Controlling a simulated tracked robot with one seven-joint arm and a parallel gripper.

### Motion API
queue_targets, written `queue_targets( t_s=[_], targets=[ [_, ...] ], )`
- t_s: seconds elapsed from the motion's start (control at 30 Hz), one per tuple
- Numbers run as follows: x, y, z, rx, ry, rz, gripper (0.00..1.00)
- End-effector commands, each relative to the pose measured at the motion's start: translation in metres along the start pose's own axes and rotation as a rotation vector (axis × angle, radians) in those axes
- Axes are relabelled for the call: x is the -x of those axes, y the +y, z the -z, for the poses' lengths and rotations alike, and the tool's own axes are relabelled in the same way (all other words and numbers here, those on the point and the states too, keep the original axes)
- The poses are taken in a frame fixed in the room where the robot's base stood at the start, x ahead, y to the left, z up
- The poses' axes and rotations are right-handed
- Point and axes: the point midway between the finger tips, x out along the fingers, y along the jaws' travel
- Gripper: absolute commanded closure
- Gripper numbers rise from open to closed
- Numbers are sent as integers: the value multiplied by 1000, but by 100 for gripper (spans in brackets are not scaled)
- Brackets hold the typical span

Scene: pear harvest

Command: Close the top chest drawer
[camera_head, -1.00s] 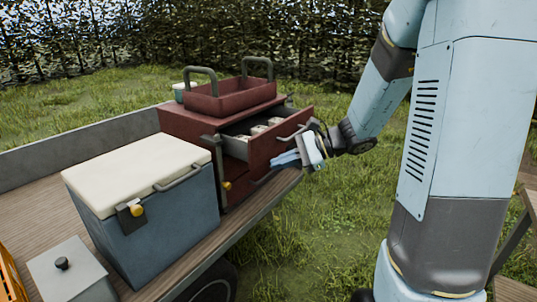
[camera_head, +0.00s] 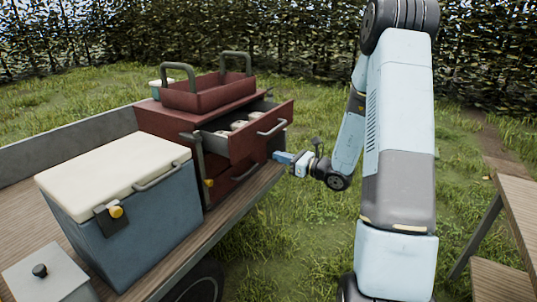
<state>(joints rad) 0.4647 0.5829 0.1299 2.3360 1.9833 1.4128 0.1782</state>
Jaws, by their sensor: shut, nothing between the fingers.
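The red chest (camera_head: 158,122) stands on the wooden trailer bed at its far end. Its top drawer (camera_head: 262,133) is pulled out toward the right, with a grey bar handle (camera_head: 272,127) on its red front. Several pale round items (camera_head: 238,125) lie in the drawer. My gripper (camera_head: 281,157) is shut and empty, just below and right of the drawer front, pointing left. I cannot tell whether its blue fingertips touch the drawer front.
A blue cooler (camera_head: 135,215) with a white lid stands on the trailer bed (camera_head: 25,210) in front of the chest. A red tote (camera_head: 209,93) with two handles sits on top of the chest. A grey box (camera_head: 48,275) is at the lower left. A wooden table (camera_head: 518,205) stands at the right. Grass lies beyond the trailer.

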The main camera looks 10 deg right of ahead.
Motion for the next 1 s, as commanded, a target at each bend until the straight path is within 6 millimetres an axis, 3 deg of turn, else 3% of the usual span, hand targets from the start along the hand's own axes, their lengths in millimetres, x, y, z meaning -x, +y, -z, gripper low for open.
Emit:
queue_targets(
  t_s=[0.6,0.8,1.0],
  targets=[
    [-104,2,0,0,0,-5,100],
    [-124,1,0,1,0,-4,100],
    [-129,1,0,1,0,-2,100]
  ],
)
